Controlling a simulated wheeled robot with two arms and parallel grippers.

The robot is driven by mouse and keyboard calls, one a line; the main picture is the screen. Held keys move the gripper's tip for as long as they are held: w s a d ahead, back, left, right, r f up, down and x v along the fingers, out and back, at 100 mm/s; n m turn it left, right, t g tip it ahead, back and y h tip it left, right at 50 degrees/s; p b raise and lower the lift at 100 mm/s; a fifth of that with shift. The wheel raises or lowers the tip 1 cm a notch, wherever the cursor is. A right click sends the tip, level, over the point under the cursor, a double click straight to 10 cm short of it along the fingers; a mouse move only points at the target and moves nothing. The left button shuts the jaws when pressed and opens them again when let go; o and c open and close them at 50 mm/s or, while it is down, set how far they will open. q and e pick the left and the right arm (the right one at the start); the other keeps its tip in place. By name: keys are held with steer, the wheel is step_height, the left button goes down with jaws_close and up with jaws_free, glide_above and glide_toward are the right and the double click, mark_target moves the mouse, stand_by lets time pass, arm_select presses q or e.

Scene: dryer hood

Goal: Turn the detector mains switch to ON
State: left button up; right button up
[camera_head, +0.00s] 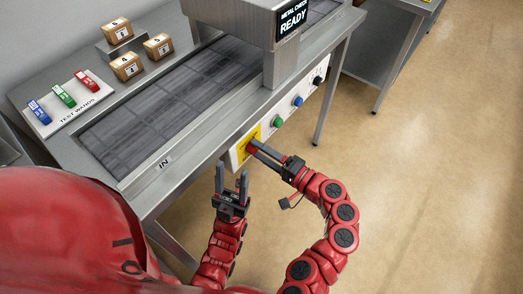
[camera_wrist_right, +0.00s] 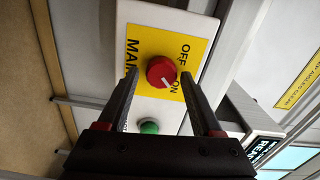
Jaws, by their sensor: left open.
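The detector mains switch is a red round knob (camera_wrist_right: 161,71) on a yellow plate (camera_wrist_right: 194,32) lettered OFF and ON in the right wrist view. A white mark on the knob points toward the ON lettering. My right gripper (camera_wrist_right: 158,82) is open, with its fingers on either side of the knob and visible gaps. In the head view the right gripper (camera_head: 255,147) reaches the yellow plate (camera_head: 240,151) on the machine's front panel and mostly hides the knob. My left gripper (camera_head: 231,175) is open and empty, below and left of the plate.
A green button (camera_head: 278,122), a blue button (camera_head: 298,101) and a black one (camera_head: 317,80) line the front panel. A conveyor belt (camera_head: 165,92) runs above it, with a test wand tray (camera_head: 45,130) and small boxes (camera_head: 127,66) behind. The floor at right is clear.

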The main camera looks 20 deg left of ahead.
steer(key=shift+o, duration=0.5)
steer(key=v, duration=1.7)
steer(key=shift+d, duration=0.2)
